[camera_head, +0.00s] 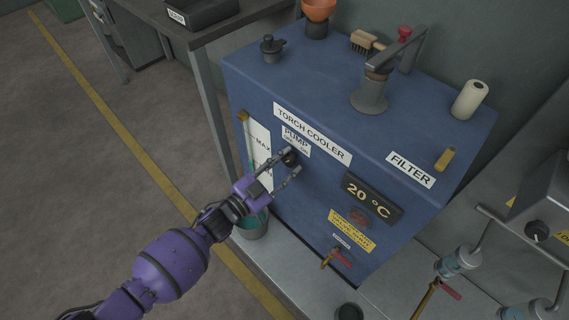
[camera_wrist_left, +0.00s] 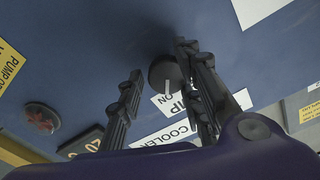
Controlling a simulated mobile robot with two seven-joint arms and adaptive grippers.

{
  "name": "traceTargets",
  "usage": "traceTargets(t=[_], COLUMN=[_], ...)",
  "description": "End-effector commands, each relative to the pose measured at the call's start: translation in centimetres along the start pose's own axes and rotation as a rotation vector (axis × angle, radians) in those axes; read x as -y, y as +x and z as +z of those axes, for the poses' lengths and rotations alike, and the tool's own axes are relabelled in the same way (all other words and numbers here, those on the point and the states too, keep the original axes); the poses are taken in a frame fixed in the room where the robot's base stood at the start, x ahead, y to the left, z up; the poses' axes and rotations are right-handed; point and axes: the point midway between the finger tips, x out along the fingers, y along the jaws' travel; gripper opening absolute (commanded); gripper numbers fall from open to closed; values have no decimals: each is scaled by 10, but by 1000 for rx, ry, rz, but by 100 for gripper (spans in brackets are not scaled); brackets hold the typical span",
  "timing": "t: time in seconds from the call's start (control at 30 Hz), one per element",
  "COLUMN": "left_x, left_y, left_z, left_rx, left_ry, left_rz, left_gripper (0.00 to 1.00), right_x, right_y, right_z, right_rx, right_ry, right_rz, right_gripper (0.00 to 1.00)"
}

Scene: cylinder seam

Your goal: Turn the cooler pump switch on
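The blue torch cooler (camera_head: 330,205) has a "PUMP" label (camera_head: 296,140) on its front. Just below the label is a small round black pump switch (camera_head: 289,157), which also shows in the left wrist view (camera_wrist_left: 163,70) with a pale pointer mark and "ON" lettering beside it. I cannot tell which setting it stands at. My left gripper (camera_head: 291,162) is open at the switch, with one finger on each side. In the wrist view a gap shows on the left finger's side; the right finger is very close, and contact is unclear. My right gripper is not in view.
A bucket (camera_head: 252,228) stands beneath. Floor at left is clear.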

Motion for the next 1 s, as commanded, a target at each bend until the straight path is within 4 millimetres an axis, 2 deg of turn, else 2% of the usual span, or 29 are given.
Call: traceTargets(t=[0.03, 0.67, 0.77, 1.0], left_x=[-6, -1, 0, -1], left_y=[1, -4, -17, -68], left_z=[-2, 0, 1, 1], left_rx=[-6, -1, 2, 3], left_ry=[-3, -2, -1, -3], left_rz=[8, 1, 1, 3], left_gripper=[38, 39, 39, 39], right_x=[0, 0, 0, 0], right_y=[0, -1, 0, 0], right_z=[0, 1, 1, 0], right_rx=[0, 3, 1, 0], right_ry=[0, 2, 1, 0], right_rz=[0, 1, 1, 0], right_gripper=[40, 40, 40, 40])
